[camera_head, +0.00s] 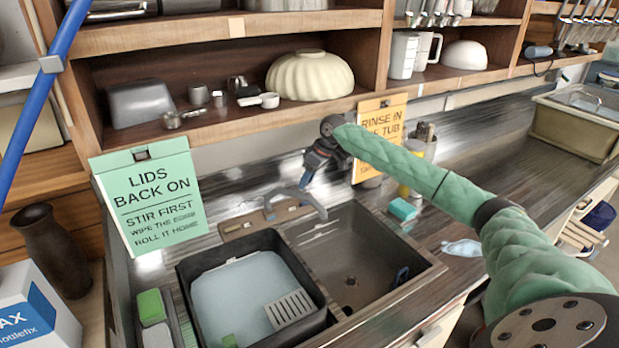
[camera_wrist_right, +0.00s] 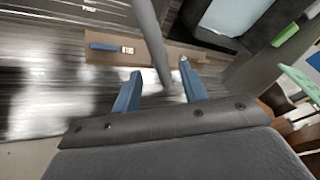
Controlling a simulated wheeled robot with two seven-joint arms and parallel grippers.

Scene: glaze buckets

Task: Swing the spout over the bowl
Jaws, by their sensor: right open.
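The grey tap spout (camera_head: 300,196) stands at the back of the sink, by a brown plate (camera_head: 240,224). Its free end hangs near the back edge of the empty sink bowl (camera_head: 350,250); I cannot tell whether it is over the bowl. My right gripper (camera_head: 308,180) reaches down from above, close to the spout. In the right wrist view, the gripper's blue fingers (camera_wrist_right: 160,88) are apart. The grey spout (camera_wrist_right: 153,45) runs between or just beyond them, and contact is not clear. My left gripper is out of view.
A black tub of pale water (camera_head: 240,285) sits left of the bowl. A green sign (camera_head: 150,195) stands behind at left, and an orange sign (camera_head: 385,115) is behind my right arm. A teal sponge (camera_head: 402,209) lies right of the bowl. A wooden shelf overhangs the back.

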